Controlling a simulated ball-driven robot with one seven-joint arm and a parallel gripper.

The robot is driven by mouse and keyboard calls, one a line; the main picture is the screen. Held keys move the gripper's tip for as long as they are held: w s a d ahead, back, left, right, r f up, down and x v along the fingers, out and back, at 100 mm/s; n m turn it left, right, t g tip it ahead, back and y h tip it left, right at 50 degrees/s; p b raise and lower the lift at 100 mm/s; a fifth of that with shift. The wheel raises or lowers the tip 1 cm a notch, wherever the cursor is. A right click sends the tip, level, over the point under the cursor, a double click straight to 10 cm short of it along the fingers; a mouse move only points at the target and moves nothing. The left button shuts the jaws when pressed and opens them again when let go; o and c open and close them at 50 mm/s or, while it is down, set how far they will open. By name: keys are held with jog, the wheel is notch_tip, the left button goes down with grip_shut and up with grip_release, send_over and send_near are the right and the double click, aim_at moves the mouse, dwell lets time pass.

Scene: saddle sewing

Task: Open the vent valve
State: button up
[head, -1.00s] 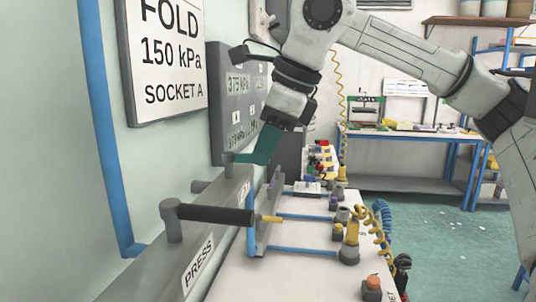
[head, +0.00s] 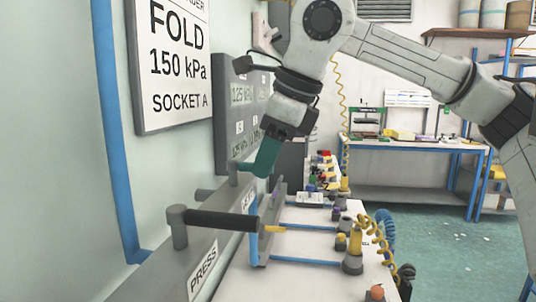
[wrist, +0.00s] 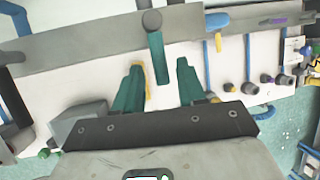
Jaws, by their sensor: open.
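A teal-handled lever (wrist: 158,58) on a grey round pivot shows in the wrist view, mounted on the grey rail (wrist: 100,38). I take it for the vent valve, but cannot read its label. My gripper (wrist: 160,64) is open, its teal fingers apart to the left and right of the lever's handle, with gaps on both sides. In the head view my gripper (head: 264,158) points down beside the rail's far grey post (head: 233,172); its fingers and the teal lever merge there, so contact cannot be told.
A black-handled lever (head: 222,220) stands nearer on the rail by a PRESS label (head: 203,270). A grey readout board (head: 233,110) hangs close behind my gripper. The white worktop (head: 300,240) carries blue tubes, fittings and a yellow coiled hose (head: 378,235).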

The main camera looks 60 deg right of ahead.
jog(key=v, duration=1)
jog(key=shift+s+r+p, duration=0.2)
jog(key=shift+r+p, duration=0.15)
jog(key=shift+p, duration=0.1)
dwell(0.3)
